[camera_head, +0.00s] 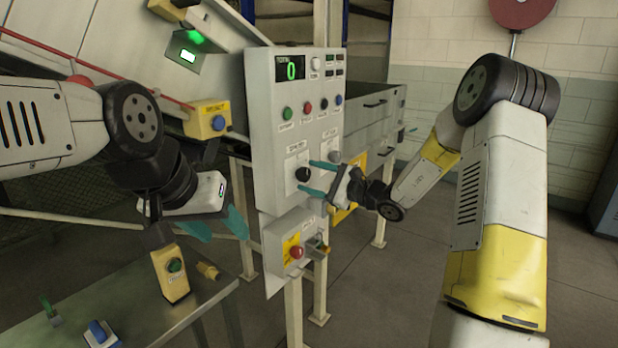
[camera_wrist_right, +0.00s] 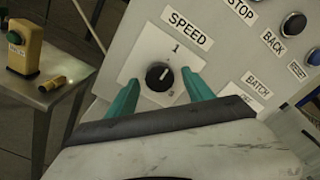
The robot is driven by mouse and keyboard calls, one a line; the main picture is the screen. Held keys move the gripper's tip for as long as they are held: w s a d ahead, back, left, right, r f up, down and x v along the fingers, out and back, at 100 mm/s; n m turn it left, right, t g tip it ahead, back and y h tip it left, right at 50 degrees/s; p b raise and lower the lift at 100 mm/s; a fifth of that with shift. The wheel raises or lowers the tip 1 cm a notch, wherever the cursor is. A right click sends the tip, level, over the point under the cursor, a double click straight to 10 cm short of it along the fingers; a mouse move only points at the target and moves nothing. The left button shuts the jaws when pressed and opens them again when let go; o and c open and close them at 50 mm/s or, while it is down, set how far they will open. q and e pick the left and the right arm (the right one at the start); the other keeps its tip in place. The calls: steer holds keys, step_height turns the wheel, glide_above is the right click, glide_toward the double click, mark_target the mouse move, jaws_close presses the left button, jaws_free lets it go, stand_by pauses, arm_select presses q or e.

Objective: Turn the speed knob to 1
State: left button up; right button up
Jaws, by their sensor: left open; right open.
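The black speed knob (camera_head: 303,174) sits on a white plate on the grey control panel (camera_head: 270,150). In the right wrist view the knob (camera_wrist_right: 159,76) is under the SPEED label, with a "1" above it and another mark, too small to read, at its lower right. Its pale pointer line is tilted, but its exact setting is hard to tell. My right gripper (camera_head: 308,177) is open, its teal fingers on either side of the knob (camera_wrist_right: 160,90); contact is not clear. My left gripper (camera_head: 224,230) is open and empty, left of the panel's lower part.
A red-button box (camera_head: 296,252) is below. A metal table (camera_head: 190,310) at lower left holds a yellow button box (camera_head: 170,285).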

steer(key=v, duration=0.6)
steer(key=shift+s+d, duration=0.25)
steer(key=s+a+r+n+g+h, duration=0.2)
steer(key=s+a+n+g, duration=0.15)
steer(key=s+n, duration=0.45)
steer(key=s+a+r+n+g+h, duration=0.25)
steer(key=s+g, duration=0.25)
steer(key=s, duration=0.8)
steer(key=s+d+r+n+t+h, duration=0.2)
steer(key=s+d+n+t+h, duration=0.2)
steer(key=d, duration=0.9)
steer(key=s+n+h, duration=0.2)
steer(key=s+h, duration=0.2)
steer(key=s, duration=0.2)
steer(key=shift+d+r, duration=0.15)
steer(key=shift+d, duration=0.15)
